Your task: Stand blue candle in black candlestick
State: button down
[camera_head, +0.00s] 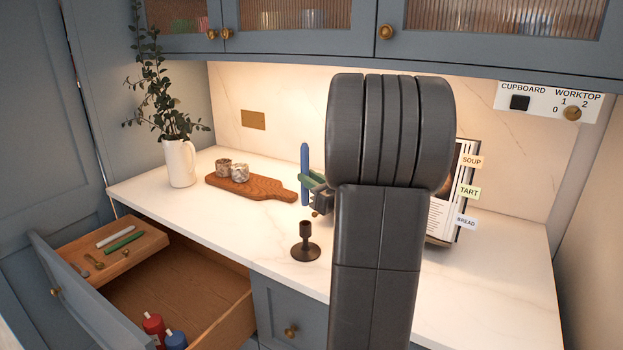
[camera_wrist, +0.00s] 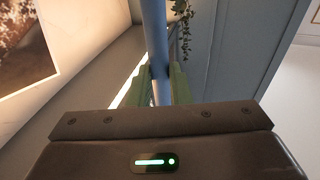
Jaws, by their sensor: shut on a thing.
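The blue candle (camera_head: 304,170) is held upright in my gripper (camera_head: 310,187), above the worktop and behind the candlestick in the head view. The green fingers are shut on it. In the wrist view the candle (camera_wrist: 157,55) stands between the green fingers (camera_wrist: 162,86), and its lower end is hidden by the gripper body. The black candlestick (camera_head: 305,243) stands upright and empty on the white worktop (camera_head: 245,221), near its front edge. The candle is apart from it.
A wooden board (camera_head: 255,187) with two small pots lies behind to the left, near a white jug (camera_head: 180,163) with leafy stems. An open drawer (camera_head: 185,290) with a tray of candles is at front left. A recipe book (camera_head: 452,200) stands behind my arm. Cupboards hang above.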

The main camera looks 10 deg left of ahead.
aim_at(308, 194)
jog(key=shift+f+b, duration=1.65)
jog(key=shift+f, duration=0.65)
jog(key=shift+f+b, duration=1.9)
jog(key=shift+f, duration=0.05)
jog(key=c, duration=1.3)
grip_release()
jog(key=shift+o, duration=0.2)
jog(key=v, duration=1.3)
jog(key=shift+s+d, duration=0.2)
jog(key=shift+d, duration=0.15)
jog(key=shift+w+a, duration=0.1)
jog(key=x, duration=1.3)
jog(key=shift+w+a, duration=0.15)
jog(key=shift+a, duration=0.1)
jog(key=shift+r, duration=0.1)
